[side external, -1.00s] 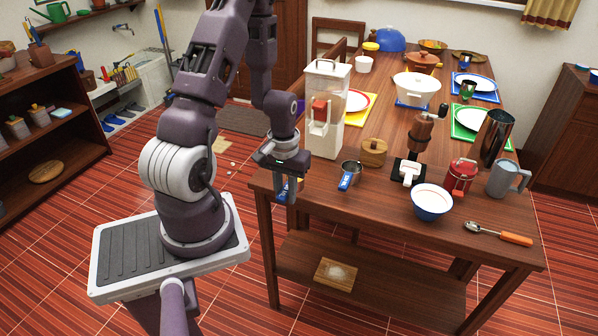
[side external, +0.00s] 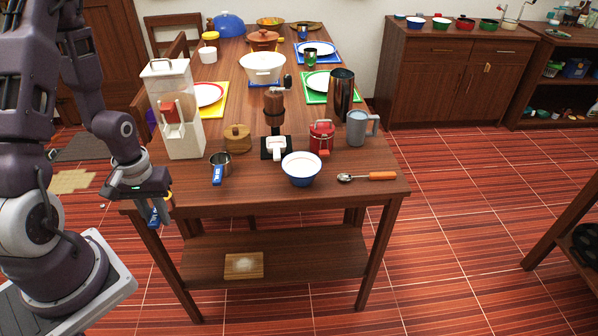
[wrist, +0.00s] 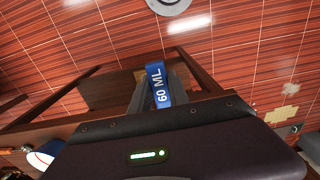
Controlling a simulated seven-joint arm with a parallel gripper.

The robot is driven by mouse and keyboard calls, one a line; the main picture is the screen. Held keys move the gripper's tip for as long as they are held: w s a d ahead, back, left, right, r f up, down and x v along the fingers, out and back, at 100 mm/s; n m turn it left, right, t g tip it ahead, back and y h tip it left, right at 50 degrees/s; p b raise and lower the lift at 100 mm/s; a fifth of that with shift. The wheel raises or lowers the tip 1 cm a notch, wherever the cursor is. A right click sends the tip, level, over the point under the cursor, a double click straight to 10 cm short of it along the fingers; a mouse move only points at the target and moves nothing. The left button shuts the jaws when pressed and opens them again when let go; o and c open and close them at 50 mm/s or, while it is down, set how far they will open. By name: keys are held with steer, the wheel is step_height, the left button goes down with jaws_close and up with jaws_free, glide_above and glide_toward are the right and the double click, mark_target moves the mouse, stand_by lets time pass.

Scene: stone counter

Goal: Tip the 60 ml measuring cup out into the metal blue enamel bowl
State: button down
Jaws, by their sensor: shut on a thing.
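My gripper (side external: 157,208) is shut on the blue handle of the 60 ml measuring cup (wrist: 158,86), at the table's near left corner. The "60 ML" lettering faces the wrist camera. The cup's bowl is mostly hidden, so I cannot tell its contents or exact tilt. The handle also shows as a blue strip in the side view (side external: 153,219). The blue enamel bowl (side external: 301,178), white inside, stands upright at the table's front edge, well to the right of my gripper. It also shows at the lower left of the wrist view (wrist: 38,160).
Another blue-handled measuring cup (side external: 218,167) stands between my gripper and the bowl. A tall white dispenser (side external: 177,120), a wooden lidded pot (side external: 237,138), a grinder (side external: 274,105), a red canister (side external: 321,137) and a grey mug (side external: 358,127) stand behind. An orange-handled spoon (side external: 380,176) lies right.

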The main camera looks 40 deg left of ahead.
mark_target(156, 213)
stand_by(0.4)
step_height(156, 213, up, 6)
steer(key=shift+f, duration=0.15)
steer(key=w+a+f+n, duration=0.1)
steer(key=w+a+f, duration=0.15)
steer(key=w, duration=1.05)
steer(key=w+d, duration=0.4)
steer(key=w, duration=0.2)
steer(key=w+d, duration=0.5)
steer(key=w, duration=0.1)
steer(key=w+d+r, duration=0.1)
steer(key=w+d, duration=0.4)
steer(key=w, duration=0.2)
steer(key=shift+d+r, duration=0.1)
steer(key=shift+d, duration=0.15)
steer(key=w+d+r+m, duration=0.1)
steer(key=w+d, duration=0.2)
steer(key=d, duration=1.3)
steer(key=f, duration=0.4)
steer(key=shift+s+d+f, duration=0.15)
steer(key=shift+d+f, duration=0.1)
steer(key=shift+f, duration=0.1)
